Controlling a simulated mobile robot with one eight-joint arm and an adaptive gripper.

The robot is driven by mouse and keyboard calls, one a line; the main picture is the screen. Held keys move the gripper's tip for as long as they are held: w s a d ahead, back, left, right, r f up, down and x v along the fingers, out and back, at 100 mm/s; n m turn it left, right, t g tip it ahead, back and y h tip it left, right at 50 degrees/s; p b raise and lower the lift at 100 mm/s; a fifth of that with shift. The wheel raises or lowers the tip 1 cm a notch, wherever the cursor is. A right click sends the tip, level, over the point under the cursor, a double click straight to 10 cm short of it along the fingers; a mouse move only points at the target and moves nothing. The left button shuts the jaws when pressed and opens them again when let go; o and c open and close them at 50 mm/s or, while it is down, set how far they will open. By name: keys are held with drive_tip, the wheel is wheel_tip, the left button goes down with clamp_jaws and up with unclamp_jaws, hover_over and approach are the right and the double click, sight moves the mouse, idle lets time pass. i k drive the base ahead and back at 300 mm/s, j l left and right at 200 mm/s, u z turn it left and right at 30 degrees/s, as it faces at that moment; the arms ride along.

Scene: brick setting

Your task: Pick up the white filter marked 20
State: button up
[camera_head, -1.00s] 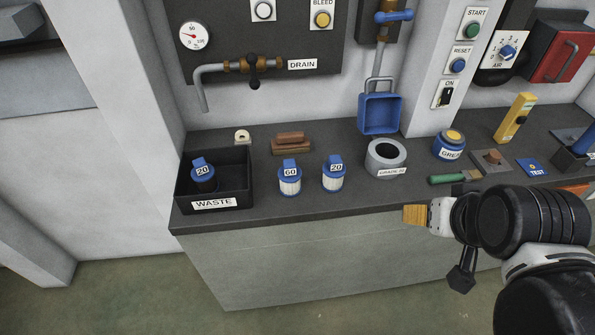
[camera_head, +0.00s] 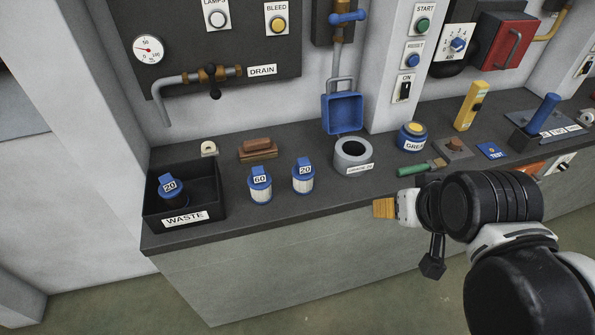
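The white filter marked 20 (camera_head: 303,178) stands upright on the dark bench, with a blue cap and a pale ribbed body. Just left of it stands a similar white filter marked 60 (camera_head: 260,187). A dark filter with a blue cap also marked 20 (camera_head: 171,191) sits inside the black bin labelled WASTE (camera_head: 185,217). My gripper (camera_head: 384,208) is at the right, in front of the bench edge and apart from the filters. A tan, striped piece shows at its tip; I cannot tell whether the fingers are open or shut.
A grey ring-shaped holder (camera_head: 353,154) stands right of the white 20 filter. Behind are a brown block (camera_head: 257,148) and an open blue box (camera_head: 343,113). A green-handled tool (camera_head: 421,168) and a GREASE tin (camera_head: 412,137) lie further right. Bench space before the filters is clear.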

sight(303, 172)
drive_tip(key=k+j+z, duration=0.65)
drive_tip(key=k+j, duration=0.15)
